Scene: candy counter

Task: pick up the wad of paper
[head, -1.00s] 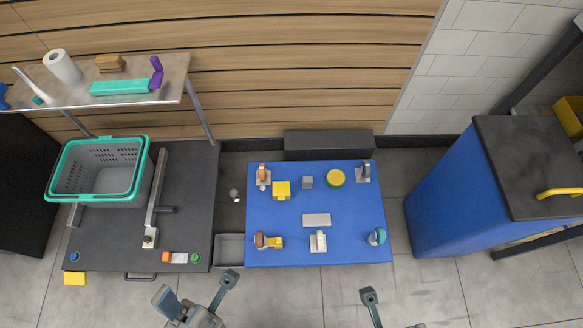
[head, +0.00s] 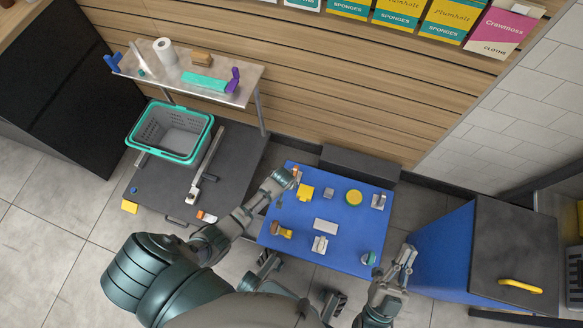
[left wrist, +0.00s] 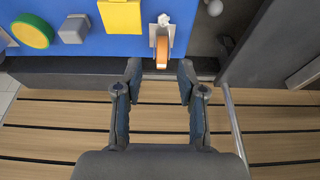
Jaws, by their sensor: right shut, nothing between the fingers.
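My right gripper (head: 404,258) is shut and empty, right of the blue table.
The blue table (head: 290,225) carries a yellow block (head: 306,192), a round yellow-green piece (head: 354,197) and several small items. A pale ball (left wrist: 215,7) lies near the lump. A dark platform with a green-rimmed basket (head: 205,130) is left. A blue cabinet (head: 440,245) stands right.

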